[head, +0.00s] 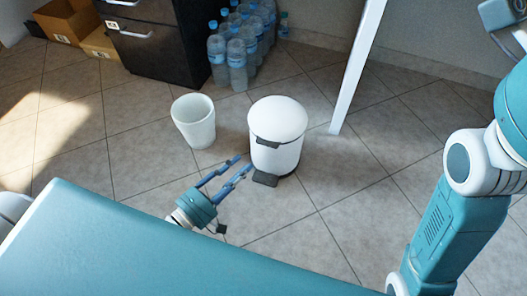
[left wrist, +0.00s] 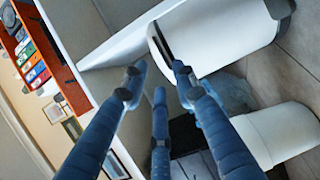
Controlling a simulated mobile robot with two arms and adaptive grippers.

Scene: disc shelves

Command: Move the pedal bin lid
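The white pedal bin (head: 276,156) stands upright on the tiled floor near the middle of the head view. Its domed white lid (head: 279,115) is down on the body, with a dark tab (head: 268,141) at its front edge. A dark pedal (head: 265,178) sticks out at the base. My left gripper (head: 242,164) is open and empty, just in front and left of the bin, apart from it. In the left wrist view its blue fingers (left wrist: 158,80) are spread, with the bin's white body (left wrist: 225,28) beyond them. My right gripper is out of view.
An open white bucket (head: 194,122) stands left of the bin. Several water bottles (head: 237,62) and a black cabinet (head: 155,45) stand behind. A white post (head: 358,68) rises at the bin's back right. Floor to the right is clear.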

